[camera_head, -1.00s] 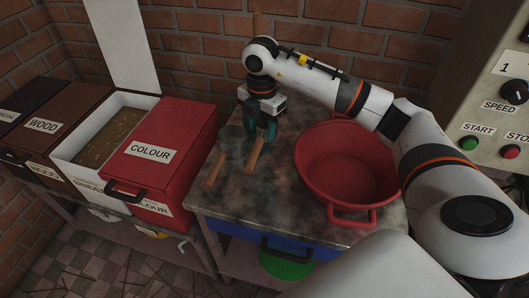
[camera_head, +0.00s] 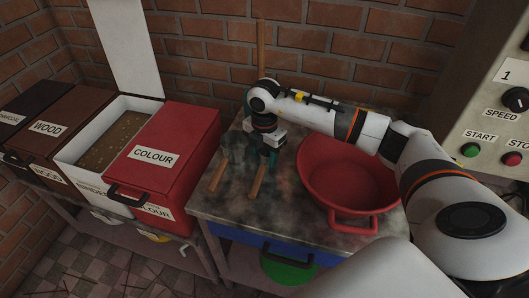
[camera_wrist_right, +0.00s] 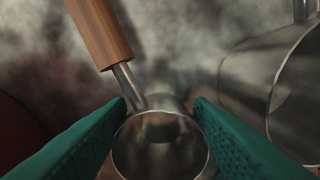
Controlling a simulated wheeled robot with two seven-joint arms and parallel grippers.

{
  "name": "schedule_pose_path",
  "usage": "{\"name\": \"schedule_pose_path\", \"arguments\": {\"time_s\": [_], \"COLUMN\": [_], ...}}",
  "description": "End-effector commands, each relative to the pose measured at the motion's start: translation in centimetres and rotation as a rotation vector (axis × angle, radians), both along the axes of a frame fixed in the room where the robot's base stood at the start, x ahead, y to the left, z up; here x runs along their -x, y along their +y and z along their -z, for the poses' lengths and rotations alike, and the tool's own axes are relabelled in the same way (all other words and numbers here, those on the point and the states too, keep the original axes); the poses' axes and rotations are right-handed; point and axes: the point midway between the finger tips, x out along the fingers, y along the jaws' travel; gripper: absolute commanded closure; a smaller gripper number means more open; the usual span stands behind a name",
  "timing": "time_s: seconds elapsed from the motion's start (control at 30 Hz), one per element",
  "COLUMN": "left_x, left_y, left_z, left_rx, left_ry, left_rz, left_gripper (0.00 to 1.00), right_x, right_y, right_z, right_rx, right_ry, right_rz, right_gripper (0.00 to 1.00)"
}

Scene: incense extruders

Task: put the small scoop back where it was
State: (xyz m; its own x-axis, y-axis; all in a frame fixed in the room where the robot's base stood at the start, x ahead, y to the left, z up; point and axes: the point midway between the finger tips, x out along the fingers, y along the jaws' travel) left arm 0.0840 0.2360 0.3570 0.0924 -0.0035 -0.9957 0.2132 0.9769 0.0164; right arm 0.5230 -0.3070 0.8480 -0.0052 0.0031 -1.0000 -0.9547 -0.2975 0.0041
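The small scoop has a metal cup and a wooden handle (camera_head: 257,182); its cup (camera_wrist_right: 160,145) sits between the green fingers in the right wrist view. My right gripper (camera_head: 271,156) points down over the table and is shut on this cup, with a finger against each side. The handle points toward the table's front edge. The scoop is low over the tabletop; I cannot tell whether it touches. A larger metal scoop (camera_wrist_right: 285,80) lies beside it, its wooden handle (camera_head: 217,176) to the left in the head view. My left gripper is not in view.
A red basin (camera_head: 350,172) stands on the table (camera_head: 300,222) right of the gripper, under my right arm. The red COLOUR box (camera_head: 180,140) is to the left. A brick wall is behind. The table's front part is clear.

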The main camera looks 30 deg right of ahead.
Motion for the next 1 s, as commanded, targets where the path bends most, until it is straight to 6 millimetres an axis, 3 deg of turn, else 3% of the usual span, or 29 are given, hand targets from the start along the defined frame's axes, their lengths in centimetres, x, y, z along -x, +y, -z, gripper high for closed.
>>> {"name": "schedule_pose_path", "arguments": {"time_s": [0.3,0.47,0.8,1.0], "left_x": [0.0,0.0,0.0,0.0], "left_y": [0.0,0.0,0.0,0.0], "left_z": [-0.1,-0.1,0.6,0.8], "left_rx": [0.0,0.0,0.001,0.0], "left_ry": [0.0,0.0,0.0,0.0], "left_rz": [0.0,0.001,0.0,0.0], "left_gripper": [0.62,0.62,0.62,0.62], "right_x": [0.0,-0.1,-0.1,-0.1], "right_y": [0.0,0.0,0.0,0.0], "right_z": [-0.1,-1.1,-8.2,-11.3], "right_rx": [0.0,0.0,-0.001,0.0], "right_ry": [0.001,-0.003,-0.005,-0.002], "right_rz": [0.0,-0.001,-0.002,0.0], "right_gripper": [0.44,0.44,0.44,0.44]}}
